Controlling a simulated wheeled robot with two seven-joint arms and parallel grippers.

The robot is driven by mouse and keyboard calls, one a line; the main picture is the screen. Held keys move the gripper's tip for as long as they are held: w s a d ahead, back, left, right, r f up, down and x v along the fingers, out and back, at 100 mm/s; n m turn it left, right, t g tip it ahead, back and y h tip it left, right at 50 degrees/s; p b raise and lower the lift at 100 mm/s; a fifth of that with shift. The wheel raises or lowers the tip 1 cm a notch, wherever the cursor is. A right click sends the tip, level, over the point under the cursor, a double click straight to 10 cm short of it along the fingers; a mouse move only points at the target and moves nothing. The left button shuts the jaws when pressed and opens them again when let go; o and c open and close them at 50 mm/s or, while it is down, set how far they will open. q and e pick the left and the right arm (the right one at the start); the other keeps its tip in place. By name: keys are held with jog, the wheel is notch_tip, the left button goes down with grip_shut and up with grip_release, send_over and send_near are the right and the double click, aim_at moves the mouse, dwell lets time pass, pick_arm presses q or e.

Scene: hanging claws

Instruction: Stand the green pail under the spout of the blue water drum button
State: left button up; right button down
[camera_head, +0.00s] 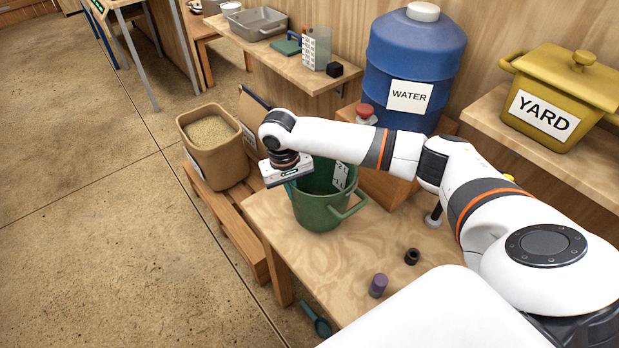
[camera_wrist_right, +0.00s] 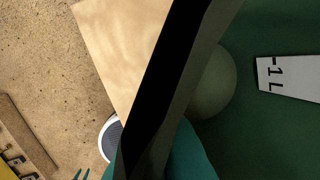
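The green pail (camera_head: 322,212) stands upright on the wooden table, with a white label inside and a handle at its right. My right gripper (camera_head: 290,188) is at the pail's left rim, its fingers largely hidden. In the right wrist view the pail's dark green inside (camera_wrist_right: 275,130) and a "1 L" label fill the right side; a dark bar crosses the view, and I cannot tell whether the fingers grip the rim. The blue water drum (camera_head: 414,55) stands behind, with a red button (camera_head: 365,110) at its left front. I cannot make out the spout. My left gripper is out of view.
A purple cylinder (camera_head: 378,285) and a black ring (camera_head: 412,257) lie on the table in front of the pail. A brown bin of grain (camera_head: 214,150) stands at left. A yellow "YARD" pot (camera_head: 560,95) is on the right shelf. A teal scoop (camera_head: 316,320) lies below the table.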

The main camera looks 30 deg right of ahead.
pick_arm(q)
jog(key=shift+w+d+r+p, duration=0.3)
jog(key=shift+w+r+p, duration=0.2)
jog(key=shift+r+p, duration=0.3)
pick_arm(e)
jog(key=d, duration=0.2)
jog(key=d+f, duration=0.1)
jog(key=d, duration=0.2)
jog(key=shift+w+f, duration=0.15)
jog(key=shift+w, duration=0.05)
jog(key=shift+f, duration=0.15)
jog(key=c, duration=1.6)
grip_release()
jog(key=shift+s+d, duration=0.1)
jog(key=shift+c, duration=0.2)
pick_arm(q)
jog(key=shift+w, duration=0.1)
